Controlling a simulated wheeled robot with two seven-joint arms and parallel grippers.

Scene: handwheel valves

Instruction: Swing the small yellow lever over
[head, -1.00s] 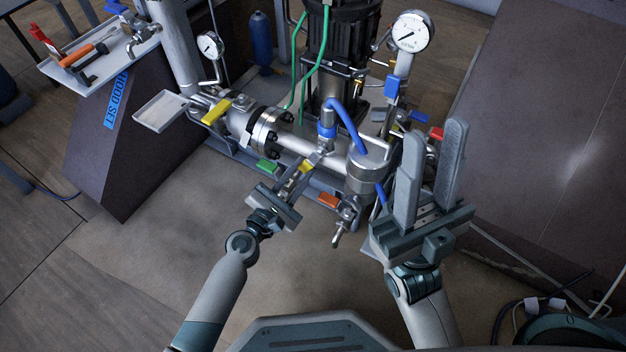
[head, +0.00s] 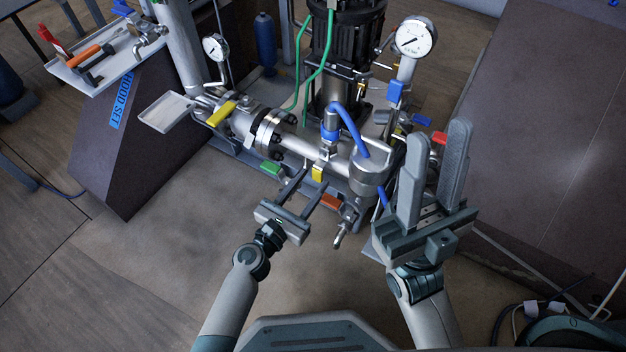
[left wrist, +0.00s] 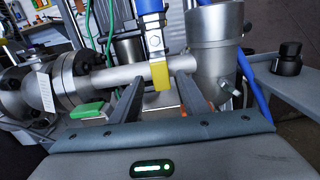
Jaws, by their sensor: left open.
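The small yellow lever (head: 317,173) hangs down at the front of the horizontal steel pipe, under the blue-collared fitting. It also shows in the left wrist view (left wrist: 161,77), pointing down in front of the pipe. My left gripper (head: 309,183) is open, with its two fingers reaching toward the pipe. In the left wrist view the lever stands between the fingertips, with a gap visible on each side. My right gripper (head: 432,170) is open and empty, raised at the right in the head view.
A larger yellow lever (head: 222,113) sits further left on the pipe. A green lever (head: 271,168) and an orange-red lever (head: 331,202) flank the small yellow one lower down. A blue hose (head: 350,125) and a steel pot (head: 370,170) stand close to the right.

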